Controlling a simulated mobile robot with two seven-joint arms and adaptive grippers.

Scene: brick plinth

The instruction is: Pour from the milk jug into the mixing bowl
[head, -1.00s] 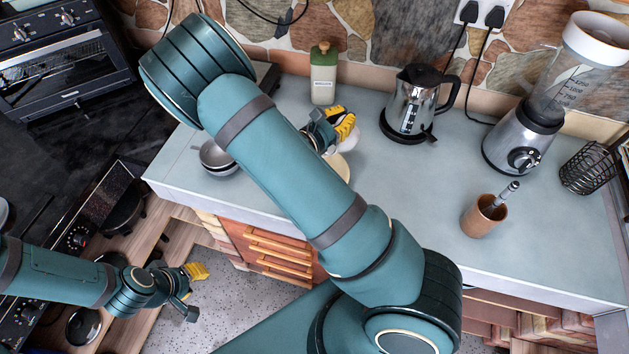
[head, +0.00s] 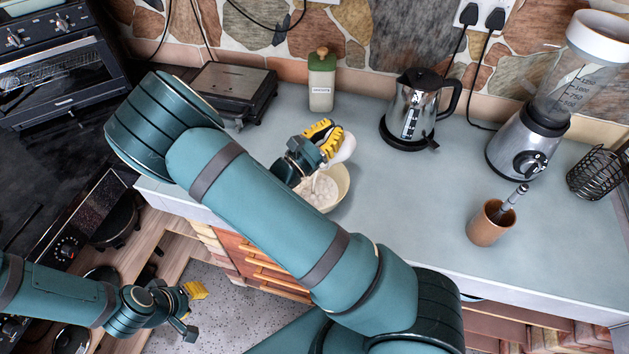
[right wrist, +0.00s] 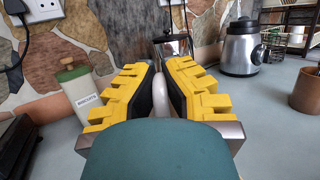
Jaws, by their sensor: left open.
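The mixing bowl (head: 343,190) is cream coloured and stands on the counter, with pale, lumpy-looking contents; my right arm hides part of its near left side. My right gripper (head: 327,140) is just above and behind the bowl. It is shut on the white milk jug (head: 346,147), which is mostly hidden behind the fingers. In the right wrist view a white piece of the jug (right wrist: 161,88) shows between the yellow fingers. I cannot tell whether milk is flowing. My left gripper (head: 194,308) is open and empty, low at the left, away from the counter.
A biscuits bottle (head: 321,85), a dark flat grill (head: 233,92) and a kettle (head: 408,108) stand behind the bowl. A blender (head: 528,140), a brown cup (head: 488,225) and a wire basket (head: 596,172) are at the right. Counter between bowl and cup is clear.

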